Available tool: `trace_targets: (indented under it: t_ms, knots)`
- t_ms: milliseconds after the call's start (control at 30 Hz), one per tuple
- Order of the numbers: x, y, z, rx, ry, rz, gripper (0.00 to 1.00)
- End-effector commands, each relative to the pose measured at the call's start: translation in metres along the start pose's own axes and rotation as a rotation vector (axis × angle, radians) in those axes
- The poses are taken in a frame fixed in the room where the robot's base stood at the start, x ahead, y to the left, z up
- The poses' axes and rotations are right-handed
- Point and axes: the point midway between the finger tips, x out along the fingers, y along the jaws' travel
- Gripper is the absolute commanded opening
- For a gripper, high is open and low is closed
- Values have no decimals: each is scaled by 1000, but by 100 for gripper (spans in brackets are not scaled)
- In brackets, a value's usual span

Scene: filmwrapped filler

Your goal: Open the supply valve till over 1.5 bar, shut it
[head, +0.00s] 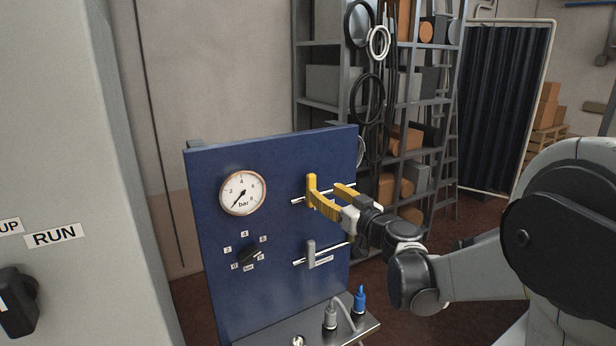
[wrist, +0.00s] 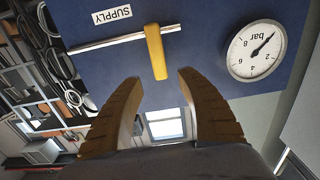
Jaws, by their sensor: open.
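The supply valve's yellow lever (head: 311,186) stands upright across its horizontal pipe on the blue panel. In the wrist view the lever (wrist: 156,52) also crosses the pipe, below the SUPPLY label (wrist: 112,15). The round pressure gauge (head: 243,193) has its needle at lower left, near zero; it also shows in the wrist view (wrist: 256,50). My gripper (head: 328,194) is open, with yellow fingers just right of the lever in the head view. In the wrist view my gripper (wrist: 160,77) has the lever's end between its fingertips; contact cannot be told.
A grey lever (head: 311,253) stands upright on a lower pipe, below my gripper. A black selector knob (head: 250,254) is at the lower left of the blue panel (head: 215,290). Cable plugs (head: 360,298) rise from the ledge. A shelf (head: 318,65) stands behind.

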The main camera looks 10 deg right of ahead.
Motion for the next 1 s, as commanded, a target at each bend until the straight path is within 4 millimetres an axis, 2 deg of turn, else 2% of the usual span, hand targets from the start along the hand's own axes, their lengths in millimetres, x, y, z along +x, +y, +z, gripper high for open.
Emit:
trace_targets:
  t_ms: [200,400,767,800,933,1000]
  knots:
    - [46,0,-1,0,-1,-2,45]
    - [72,0,-1,1,-1,-1,45]
    - [78,0,0,1,-1,-1,45]
    - [78,0,0,1,-1,-1,41]
    - [78,0,0,1,-1,-1,1]
    - [78,0,0,1,-1,-1,0]
